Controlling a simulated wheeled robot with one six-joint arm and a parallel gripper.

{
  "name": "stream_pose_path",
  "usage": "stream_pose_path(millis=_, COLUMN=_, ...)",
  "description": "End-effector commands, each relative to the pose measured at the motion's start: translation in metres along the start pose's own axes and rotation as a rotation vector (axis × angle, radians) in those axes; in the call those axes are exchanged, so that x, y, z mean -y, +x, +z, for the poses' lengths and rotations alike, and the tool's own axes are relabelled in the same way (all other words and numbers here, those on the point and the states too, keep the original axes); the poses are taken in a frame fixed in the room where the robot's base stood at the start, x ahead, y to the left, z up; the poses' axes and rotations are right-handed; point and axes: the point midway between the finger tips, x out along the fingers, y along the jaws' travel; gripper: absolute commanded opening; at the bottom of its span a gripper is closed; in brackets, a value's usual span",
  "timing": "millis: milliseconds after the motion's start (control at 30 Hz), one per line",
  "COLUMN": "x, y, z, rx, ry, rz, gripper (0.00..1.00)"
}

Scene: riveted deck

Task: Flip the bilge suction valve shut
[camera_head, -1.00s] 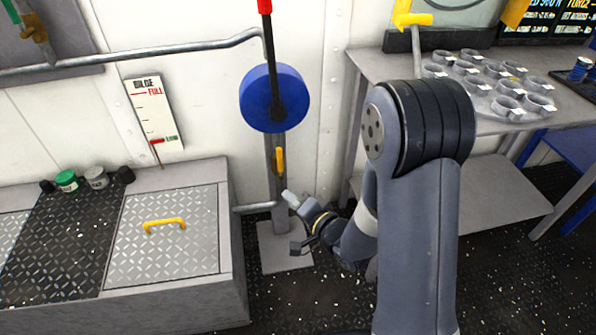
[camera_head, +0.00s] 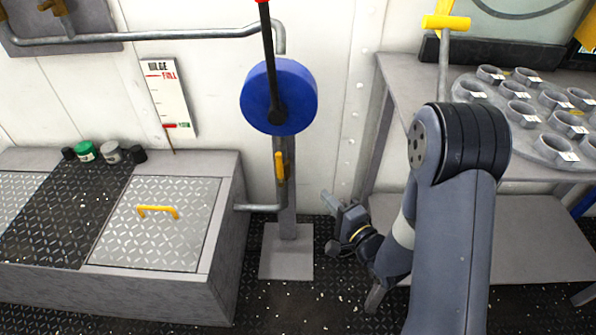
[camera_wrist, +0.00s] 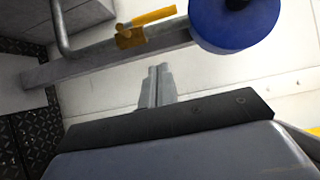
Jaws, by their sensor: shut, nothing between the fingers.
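The valve's yellow lever (camera_head: 281,167) stands upright along the grey post, below the blue round pump body (camera_head: 280,97). In the wrist view the yellow lever (camera_wrist: 152,17) joins a small brass-coloured body (camera_wrist: 130,38) on the post, which runs across the picture. The lever lies roughly along the post. My gripper (camera_head: 326,195) is to the right of the post and a little lower than the lever, apart from both. In the wrist view its fingers (camera_wrist: 158,72) are together and empty, pointing towards the post.
A long black pump handle (camera_head: 268,60) rises from the blue body. A pipe (camera_head: 258,208) joins the post to the grey bilge box (camera_head: 190,285) at left. A workbench (camera_head: 405,75) with a round tray of cups stands at right. Dark floor is free between post and bench.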

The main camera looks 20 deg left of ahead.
Motion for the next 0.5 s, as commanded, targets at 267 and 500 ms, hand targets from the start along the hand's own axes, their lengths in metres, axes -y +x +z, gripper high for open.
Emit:
stream_pose_path(millis=267, x=-0.001, y=0.007, z=0.001, rx=0.002, ry=-0.002, rz=0.000, gripper=0.00)
stream_pose_path(millis=500, x=-0.001, y=0.050, z=0.001, rx=0.004, ry=-0.003, rz=-0.003, gripper=0.00)
